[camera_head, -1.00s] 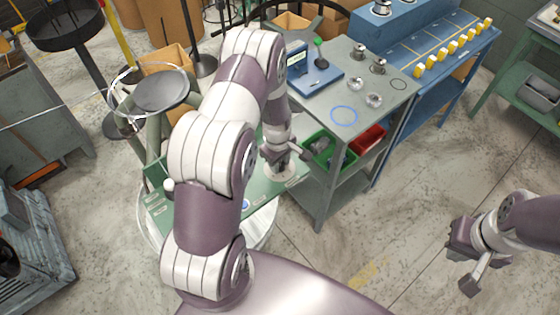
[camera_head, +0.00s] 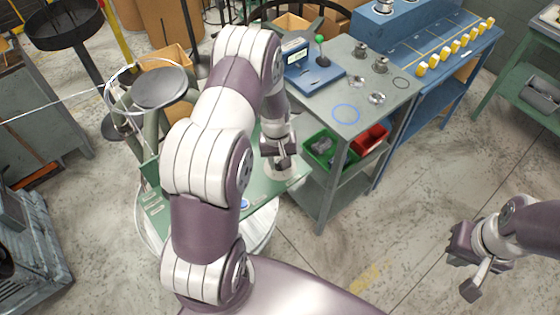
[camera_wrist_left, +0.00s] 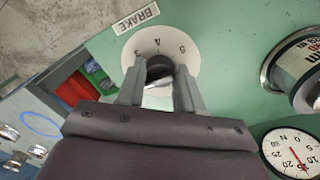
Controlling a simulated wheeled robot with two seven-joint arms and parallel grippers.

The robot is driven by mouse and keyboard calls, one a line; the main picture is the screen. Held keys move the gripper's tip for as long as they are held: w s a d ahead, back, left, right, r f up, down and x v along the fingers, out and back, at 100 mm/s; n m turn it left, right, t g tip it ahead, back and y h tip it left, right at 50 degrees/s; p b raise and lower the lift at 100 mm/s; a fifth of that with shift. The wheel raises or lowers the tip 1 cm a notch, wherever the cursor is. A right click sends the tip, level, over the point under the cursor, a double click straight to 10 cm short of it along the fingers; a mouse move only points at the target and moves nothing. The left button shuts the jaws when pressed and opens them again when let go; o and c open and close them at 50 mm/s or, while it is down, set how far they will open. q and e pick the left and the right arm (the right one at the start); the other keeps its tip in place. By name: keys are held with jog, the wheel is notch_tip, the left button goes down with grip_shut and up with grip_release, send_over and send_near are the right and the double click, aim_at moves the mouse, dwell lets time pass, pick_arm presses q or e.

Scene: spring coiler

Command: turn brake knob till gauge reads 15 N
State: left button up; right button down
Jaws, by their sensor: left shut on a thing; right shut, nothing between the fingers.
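The brake knob (camera_wrist_left: 160,67) is dark and sits at the centre of a white numbered dial (camera_wrist_left: 183,50), beside a BRAKE label (camera_wrist_left: 137,18) on the green panel. My left gripper (camera_wrist_left: 161,88) is shut on the knob, one finger on each side; its wrist shows in the head view (camera_head: 278,150). The round white gauge (camera_wrist_left: 283,158) is at the lower right of the left wrist view. Its red needle points to the lower right, near the 15 mark; the exact reading is too small to tell. My right gripper (camera_head: 463,268) is shut and empty, away at the right.
A grey table (camera_head: 352,92) with a blue device and metal parts stands right of the panel. Green (camera_head: 318,160) and red (camera_head: 362,148) bins sit on its shelf. A blue bench (camera_head: 450,30) is behind.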

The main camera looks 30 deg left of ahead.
aim_at(277, 162)
pick_arm(q)
jog(key=shift+w+a+r+m, duration=0.1)
jog(key=shift+w+m, duration=0.1)
jog(key=shift+m, duration=0.4)
jog(key=o, duration=0.9)
jog(key=shift+o, duration=0.6)
jog(key=shift+s, duration=0.1)
notch_tip(277, 162, up, 13)
jog(key=b, duration=0.2)
jog(key=shift+s+a+f, duration=0.15)
jog(key=shift+a+f, duration=0.05)
jog(key=shift+a, duration=0.15)
